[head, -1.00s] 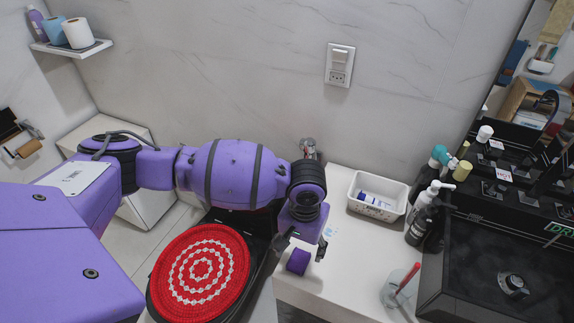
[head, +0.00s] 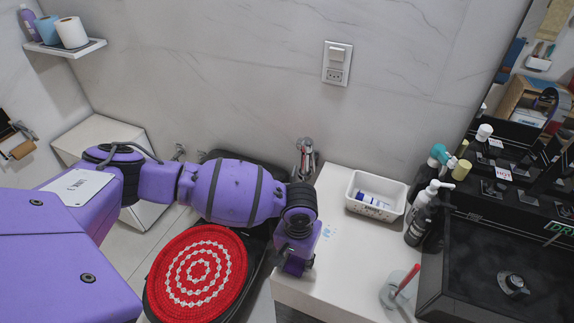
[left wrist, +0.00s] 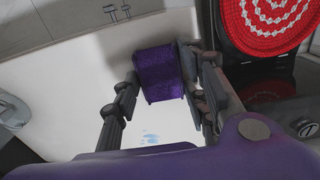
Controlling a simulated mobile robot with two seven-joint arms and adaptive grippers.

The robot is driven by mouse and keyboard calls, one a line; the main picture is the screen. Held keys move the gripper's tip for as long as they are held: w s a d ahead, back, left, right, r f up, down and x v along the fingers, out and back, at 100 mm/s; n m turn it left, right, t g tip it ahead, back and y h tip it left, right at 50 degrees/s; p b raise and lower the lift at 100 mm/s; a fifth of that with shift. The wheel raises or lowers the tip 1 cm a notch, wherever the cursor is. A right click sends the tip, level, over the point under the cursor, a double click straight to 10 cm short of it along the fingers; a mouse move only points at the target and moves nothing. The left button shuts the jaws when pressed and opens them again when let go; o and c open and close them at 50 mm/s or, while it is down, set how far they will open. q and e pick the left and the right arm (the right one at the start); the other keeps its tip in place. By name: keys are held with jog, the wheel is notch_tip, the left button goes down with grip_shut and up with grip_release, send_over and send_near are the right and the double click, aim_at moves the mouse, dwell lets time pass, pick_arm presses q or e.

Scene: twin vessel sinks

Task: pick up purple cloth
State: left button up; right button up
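The purple cloth (left wrist: 160,72) is a small dark purple folded or rolled bundle. In the left wrist view it lies at the far end of my left gripper (left wrist: 158,70), between the two spread fingertips. The right-hand finger overlaps its edge; I cannot tell whether either finger touches it. In the head view my left gripper (head: 294,268) points down at the white counter's left edge, and the cloth is hidden behind it. The fingers stand apart and look open. My right gripper is not in view.
The white counter (head: 345,240) holds a white basket (head: 377,195), a clear cup with a red-handled item (head: 397,290) and dark pump bottles (head: 422,220). A red-and-white round mat (head: 198,272) lies on a black seat left of the gripper. A black sink (head: 500,265) is at right.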

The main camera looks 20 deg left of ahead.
aim_at(297, 262)
pick_arm(q)
jog(key=shift+r, duration=0.1)
jog(key=shift+c, duration=0.7)
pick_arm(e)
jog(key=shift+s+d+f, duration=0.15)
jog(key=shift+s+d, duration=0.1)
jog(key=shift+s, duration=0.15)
pick_arm(q)
jog(key=shift+w+r, duration=0.1)
jog(key=shift+r, duration=0.4)
notch_tip(297, 262, up, 2)
jog(key=shift+r, duration=0.25)
jog(key=s+d+r+p, duration=0.2)
jog(key=s+d+r, duration=0.2)
jog(key=s+r, duration=0.5)
jog(key=s, duration=0.4)
jog(key=shift+s+d+r, duration=0.15)
jog(key=shift+s, duration=0.1)
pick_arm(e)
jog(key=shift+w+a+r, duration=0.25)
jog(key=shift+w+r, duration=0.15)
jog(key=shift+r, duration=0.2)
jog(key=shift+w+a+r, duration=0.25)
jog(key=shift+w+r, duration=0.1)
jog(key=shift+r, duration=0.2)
